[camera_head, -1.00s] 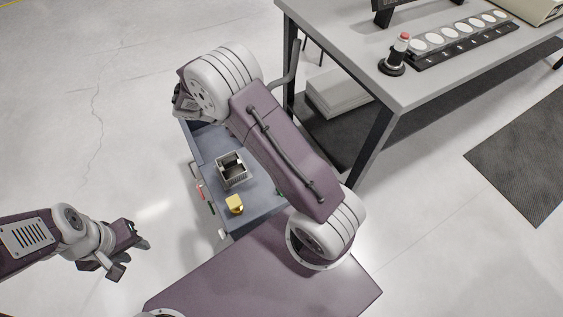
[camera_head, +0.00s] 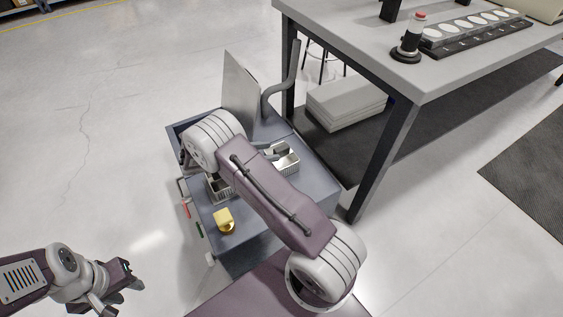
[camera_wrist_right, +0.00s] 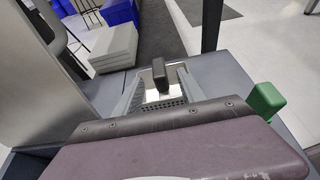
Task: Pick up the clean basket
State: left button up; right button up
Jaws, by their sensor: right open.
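A light wire basket (camera_head: 284,162) with grey pieces in it sits on the right part of the blue-grey cart top. A second basket (camera_head: 217,190) stands on its left part, partly covered by my right arm. I cannot tell which basket is clean. My right gripper is hidden or unclear behind my arm in the head view. In the right wrist view my right gripper (camera_wrist_right: 165,84) is open, with grey fingers either side of a basket (camera_wrist_right: 166,103) holding a dark block; contact is unclear. My left gripper (camera_head: 124,286) is open and empty above the floor at left.
A yellow part (camera_head: 224,220) lies on the cart top (camera_head: 262,215) near its front. An upright grey panel (camera_head: 240,92) stands at the cart's back. A workbench (camera_head: 440,60) is close on the right. A green block (camera_wrist_right: 265,101) is at right in the wrist view. Floor at left is clear.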

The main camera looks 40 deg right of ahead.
aim_at(274, 152)
jog(key=b+x, duration=0.1)
jog(key=x, duration=0.2)
jog(key=shift+d+f+b, duration=0.2)
jog(key=shift+f+b, duration=0.15)
jog(key=shift+b, duration=0.05)
jog(key=shift+d, duration=0.4)
pick_arm(q)
notch_tip(274, 152, down, 3)
jog(key=shift+r, duration=0.1)
pick_arm(e)
jog(key=shift+r, duration=0.1)
grip_shut()
